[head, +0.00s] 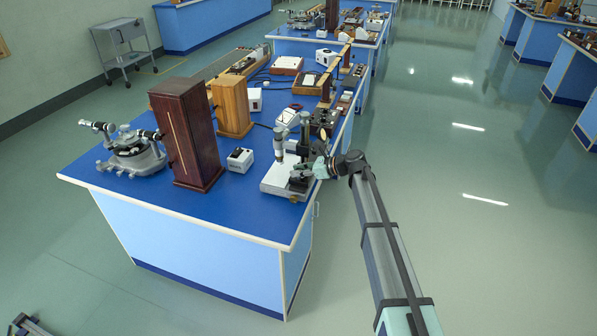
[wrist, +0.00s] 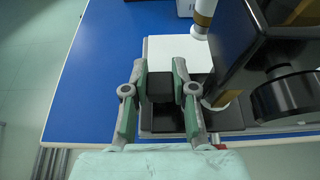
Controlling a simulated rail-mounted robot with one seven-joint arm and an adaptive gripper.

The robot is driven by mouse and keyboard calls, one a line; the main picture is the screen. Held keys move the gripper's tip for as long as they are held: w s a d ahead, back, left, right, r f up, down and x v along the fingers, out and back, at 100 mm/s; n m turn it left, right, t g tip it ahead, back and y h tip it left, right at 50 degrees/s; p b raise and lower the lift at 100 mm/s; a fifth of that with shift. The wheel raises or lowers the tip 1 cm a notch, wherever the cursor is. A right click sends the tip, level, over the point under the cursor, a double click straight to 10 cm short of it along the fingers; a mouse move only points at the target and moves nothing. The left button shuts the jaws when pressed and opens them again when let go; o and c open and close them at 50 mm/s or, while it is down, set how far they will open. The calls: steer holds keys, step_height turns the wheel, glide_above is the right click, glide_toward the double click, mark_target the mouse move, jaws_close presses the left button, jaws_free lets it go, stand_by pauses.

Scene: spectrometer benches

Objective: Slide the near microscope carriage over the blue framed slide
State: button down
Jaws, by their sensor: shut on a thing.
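The near microscope (head: 279,140) stands at the front right corner of the blue bench, with a white base plate (head: 273,180) and a dark column. My gripper (head: 308,169) reaches it from the right, low beside the column. In the wrist view my gripper (wrist: 160,84) has its two green-lined fingers closed on the sides of a small dark block (wrist: 160,90), which appears to be part of the microscope carriage. The white plate (wrist: 168,47) shows beyond the block. The microscope's black body and knob (wrist: 283,96) are at the right. I cannot make out the blue framed slide in either view.
A small white box (head: 240,160), a dark red wooden cabinet (head: 186,135) and a grey metal instrument (head: 133,153) stand left of the microscope. More instruments crowd the bench behind it. The bench's front strip is bare, and open floor lies to the right.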

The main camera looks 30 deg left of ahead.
steer(key=w, duration=0.5)
steer(key=w+a, duration=0.1)
steer(key=w, duration=0.4)
steer(key=w+a, duration=0.1)
steer(key=w, duration=0.3)
steer(key=shift+w, duration=0.4)
steer(key=shift+s, duration=0.1)
steer(key=c, duration=0.9)
jaws_free()
steer(key=v, duration=1.2)
steer(key=shift+f, duration=0.1)
